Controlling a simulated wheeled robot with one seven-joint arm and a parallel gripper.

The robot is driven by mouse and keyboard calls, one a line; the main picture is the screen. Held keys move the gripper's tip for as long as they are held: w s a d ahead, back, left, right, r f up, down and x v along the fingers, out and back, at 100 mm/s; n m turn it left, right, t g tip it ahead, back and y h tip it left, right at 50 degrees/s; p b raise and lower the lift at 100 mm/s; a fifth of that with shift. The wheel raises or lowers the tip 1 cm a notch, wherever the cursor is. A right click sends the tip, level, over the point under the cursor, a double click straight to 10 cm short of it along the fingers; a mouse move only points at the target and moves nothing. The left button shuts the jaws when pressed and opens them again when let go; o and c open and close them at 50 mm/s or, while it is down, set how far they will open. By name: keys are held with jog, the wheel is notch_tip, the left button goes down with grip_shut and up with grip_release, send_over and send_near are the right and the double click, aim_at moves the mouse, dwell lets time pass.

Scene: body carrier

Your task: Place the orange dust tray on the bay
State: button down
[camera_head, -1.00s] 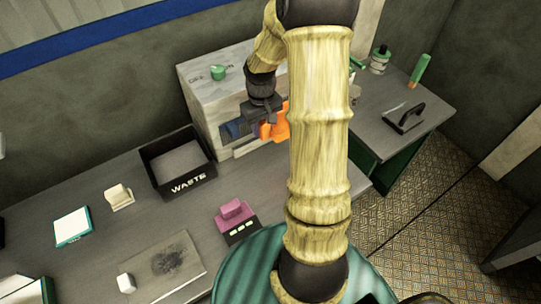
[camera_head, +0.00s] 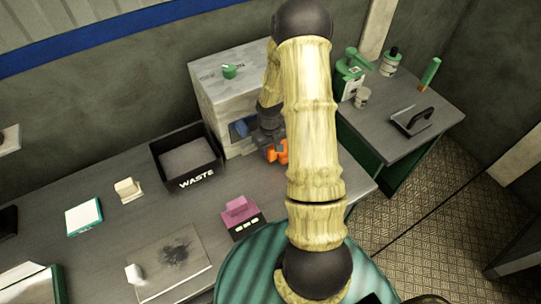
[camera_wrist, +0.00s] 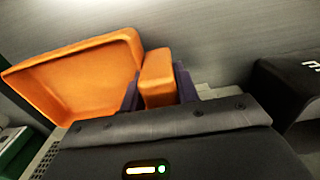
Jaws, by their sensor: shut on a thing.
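The orange dust tray (camera_head: 278,152) is beside the front of the pale box-shaped machine (camera_head: 222,88). In the wrist view the tray (camera_wrist: 75,78) has a wide shallow pan on the left and a thick orange handle. My gripper (camera_wrist: 157,85) is shut on this handle, with a dark purple finger on each side. In the head view my gripper (camera_head: 268,146) is low over the grey table, partly hidden by my arm. I cannot tell whether the tray touches the table. A dark opening with blue shows in the machine's front; I cannot tell for sure which spot is the bay.
A black bin marked WASTE (camera_head: 187,178) stands left of the machine. A pink block on a dark base (camera_head: 240,214) and a stained grey board (camera_head: 172,262) lie nearer.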

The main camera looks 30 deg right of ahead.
jog(key=f, duration=0.4)
jog(key=shift+d+p, duration=0.2)
jog(key=shift+p, duration=0.15)
jog(key=shift+s, duration=0.15)
jog(key=shift+a+f, duration=0.1)
jog(key=c, duration=1.1)
grip_release()
jog(key=shift+o, duration=0.2)
notch_tip(320, 180, up, 12)
jog(key=shift+r+b, duration=0.15)
jog(key=shift+b, duration=1)
